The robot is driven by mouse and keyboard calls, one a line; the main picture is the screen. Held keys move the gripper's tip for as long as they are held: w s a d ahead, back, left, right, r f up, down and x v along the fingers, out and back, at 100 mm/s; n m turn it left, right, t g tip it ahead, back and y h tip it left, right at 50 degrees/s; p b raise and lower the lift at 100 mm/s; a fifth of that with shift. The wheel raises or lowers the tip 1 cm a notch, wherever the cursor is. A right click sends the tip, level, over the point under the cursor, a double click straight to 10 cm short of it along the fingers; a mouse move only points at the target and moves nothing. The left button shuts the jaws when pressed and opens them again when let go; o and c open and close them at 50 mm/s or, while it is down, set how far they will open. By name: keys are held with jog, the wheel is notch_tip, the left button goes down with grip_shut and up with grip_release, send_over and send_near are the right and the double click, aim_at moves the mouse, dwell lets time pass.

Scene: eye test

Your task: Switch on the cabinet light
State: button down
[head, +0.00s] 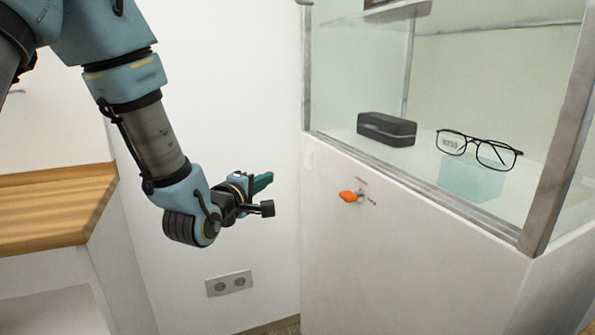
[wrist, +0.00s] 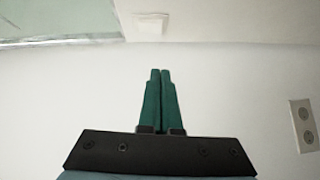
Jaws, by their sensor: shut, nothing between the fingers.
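The cabinet (head: 420,230) is a white base with a glass display case on top, at the right in the head view. An orange knob (head: 350,196) sticks out of its front panel below the glass, with small unreadable marks around it. My gripper (head: 270,177) is left of the knob, apart from it, with clear space between in the picture. In the wrist view its two green fingers (wrist: 160,72) are shut together and hold nothing. The orange knob does not show in the wrist view.
A wall socket (head: 229,283) is low on the white wall; it also shows in the wrist view (wrist: 304,124). A wooden counter (head: 55,205) is at left. Glasses (head: 480,148) and a dark case (head: 387,129) are behind the glass. A pale square plate (wrist: 150,27) shows in the wrist view.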

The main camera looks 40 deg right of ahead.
aim_at(308, 159)
jog(key=s+d+b+x, duration=0.1)
jog(key=s+x, duration=0.1)
jog(key=x, duration=1)
jog(key=shift+s+f, duration=0.2)
jog(key=shift+s, duration=0.1)
jog(key=shift+f, duration=0.1)
jog(key=shift+s+d+b, duration=0.15)
jog(key=shift+d+b, duration=0.2)
jog(key=shift+b, duration=0.5)
jog(key=shift+a, duration=0.1)
